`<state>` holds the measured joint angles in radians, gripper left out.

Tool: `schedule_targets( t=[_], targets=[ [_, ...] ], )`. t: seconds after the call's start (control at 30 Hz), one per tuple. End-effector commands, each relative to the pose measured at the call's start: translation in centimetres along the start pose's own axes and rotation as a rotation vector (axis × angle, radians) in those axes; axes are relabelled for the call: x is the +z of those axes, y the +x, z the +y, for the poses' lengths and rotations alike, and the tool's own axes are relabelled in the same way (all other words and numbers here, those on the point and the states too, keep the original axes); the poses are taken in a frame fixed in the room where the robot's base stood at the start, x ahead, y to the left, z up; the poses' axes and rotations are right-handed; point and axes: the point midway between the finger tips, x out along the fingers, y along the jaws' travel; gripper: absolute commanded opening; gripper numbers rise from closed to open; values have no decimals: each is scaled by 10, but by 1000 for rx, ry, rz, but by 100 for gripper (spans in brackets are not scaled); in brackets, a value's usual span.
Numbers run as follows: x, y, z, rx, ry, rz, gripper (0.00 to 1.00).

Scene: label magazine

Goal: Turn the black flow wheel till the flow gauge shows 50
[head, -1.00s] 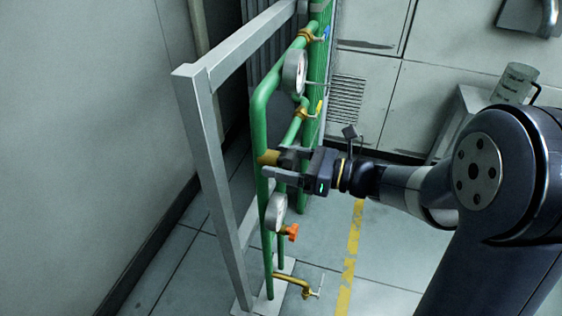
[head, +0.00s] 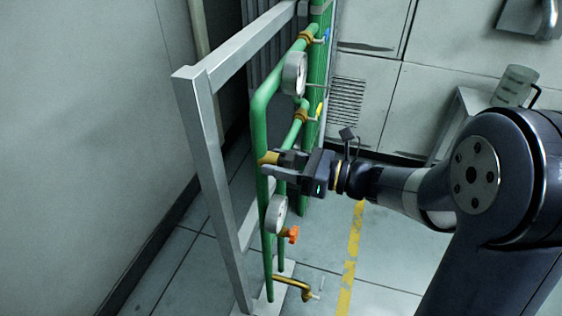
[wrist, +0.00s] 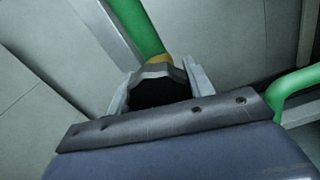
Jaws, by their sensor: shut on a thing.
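The black flow wheel (wrist: 160,88) sits between my gripper's fingers in the wrist view, on a brass valve on the green pipe. My gripper (wrist: 157,90) is shut on it, one finger on each side. In the head view my gripper (head: 281,168) reaches from the right to the brass valve body (head: 269,158), and the wheel is mostly hidden by the fingers. Two round gauges show edge-on: an upper one (head: 294,74) and a lower one (head: 277,214). Their readings cannot be made out, and I cannot tell which is the flow gauge.
A grey metal frame (head: 211,135) stands left of the green pipes (head: 259,120). An orange handle (head: 292,234) and a brass tap (head: 293,284) are below my gripper. Yellow and blue levers are above. Open floor with a yellow line (head: 350,255) lies below my arm.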

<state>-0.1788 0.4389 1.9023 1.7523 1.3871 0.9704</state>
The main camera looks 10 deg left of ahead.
Motion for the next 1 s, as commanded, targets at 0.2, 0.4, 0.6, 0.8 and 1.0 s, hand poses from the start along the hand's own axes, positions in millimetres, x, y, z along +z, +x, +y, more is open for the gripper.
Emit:
schedule_targets(
  t=[0.2, 0.4, 0.6, 0.8, 1.0],
  targets=[
    [-1, 0, 0, 0, -31, 0, 27],
    [-2, 0, 0, 0, -135, 0, 27],
    [-3, 0, -1, 0, -296, 0, 27],
    [-3, 0, -1, 1, -466, 0, 27],
    [-3, 0, -1, 1, -612, 0, 27]
  ],
)
